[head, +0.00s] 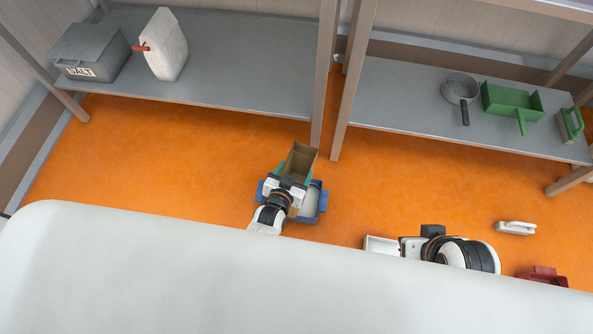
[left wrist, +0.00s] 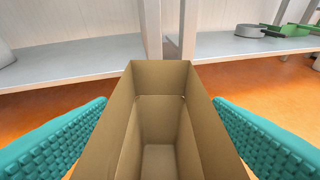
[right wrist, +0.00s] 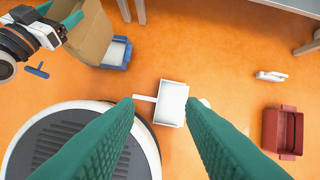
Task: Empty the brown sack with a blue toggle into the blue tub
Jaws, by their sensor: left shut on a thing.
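The brown sack (head: 301,160) is held by my left gripper (head: 290,184), whose teal fingers are shut on its two sides. It is over the far part of the blue tub (head: 322,208). In the left wrist view the open sack (left wrist: 161,80) shows bare brown inner walls and no contents. In the right wrist view the sack (right wrist: 88,35) leans beside the tub (right wrist: 124,60), and white matter shows in the tub. A blue T-shaped toggle (right wrist: 37,69) shows near my left gripper; I cannot tell if it is attached. My right gripper (right wrist: 161,101) is open and empty.
A white scoop-like box (right wrist: 172,104) is beyond my right fingertips. A white-handled item (head: 516,228) and a red container (head: 543,276) are on the orange floor. Shelves hold a grey SALT box (head: 90,52), white jug (head: 162,45), strainer (head: 460,89) and green dustpan (head: 511,101).

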